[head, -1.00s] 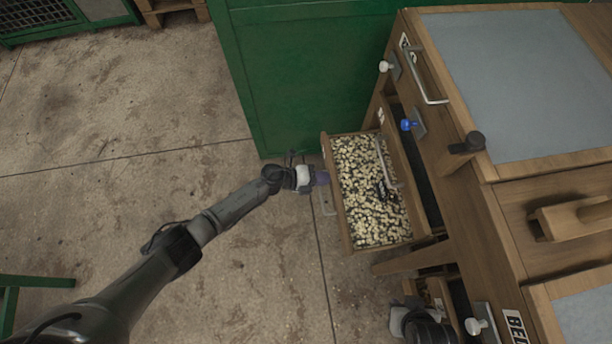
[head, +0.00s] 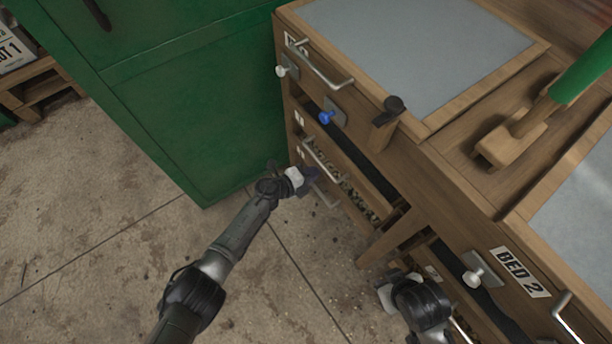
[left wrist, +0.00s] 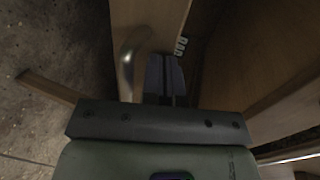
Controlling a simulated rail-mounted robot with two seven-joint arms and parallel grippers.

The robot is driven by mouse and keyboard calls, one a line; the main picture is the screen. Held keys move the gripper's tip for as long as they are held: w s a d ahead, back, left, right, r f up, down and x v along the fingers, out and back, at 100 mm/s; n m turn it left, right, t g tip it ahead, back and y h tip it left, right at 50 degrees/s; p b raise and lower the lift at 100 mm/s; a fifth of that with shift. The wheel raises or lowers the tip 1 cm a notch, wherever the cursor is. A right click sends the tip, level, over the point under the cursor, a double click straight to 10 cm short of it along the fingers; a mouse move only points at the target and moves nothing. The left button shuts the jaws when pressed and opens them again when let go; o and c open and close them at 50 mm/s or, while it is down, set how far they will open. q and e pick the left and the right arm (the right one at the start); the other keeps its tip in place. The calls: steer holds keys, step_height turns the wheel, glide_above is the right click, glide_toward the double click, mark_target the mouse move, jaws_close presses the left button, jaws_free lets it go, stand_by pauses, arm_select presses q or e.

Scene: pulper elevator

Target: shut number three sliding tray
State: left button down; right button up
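The number three sliding tray is the low wooden tray (head: 329,193) on the left side of the bed cabinet, with a metal handle. A narrow strip of its pale and dark contents (head: 352,194) shows, so it sits mostly inside, still a little out. My left gripper (head: 309,180) is at its front, near the handle's left end. In the left wrist view its dark fingers (left wrist: 165,76) are together against the wooden front, beside the metal handle (left wrist: 130,58); I see nothing between them. My right gripper's white wrist part (head: 388,290) shows low by the cabinet; its fingers are hidden.
Another handled tray front (head: 318,150) sits above the low one. Above it are a blue knob (head: 326,118) and a white knob (head: 282,71). A green panel (head: 190,100) stands left of the cabinet. A wooden brace (head: 388,238) is right of the tray. Concrete floor lies clear at left.

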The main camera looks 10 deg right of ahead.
stand_by(0.4)
arm_select(q)
steer(key=p+v, duration=0.8)
steer(key=v, duration=0.5)
steer(key=shift+s+a, duration=0.15)
steer(key=shift+a, duration=0.2)
steer(key=shift+r, duration=0.1)
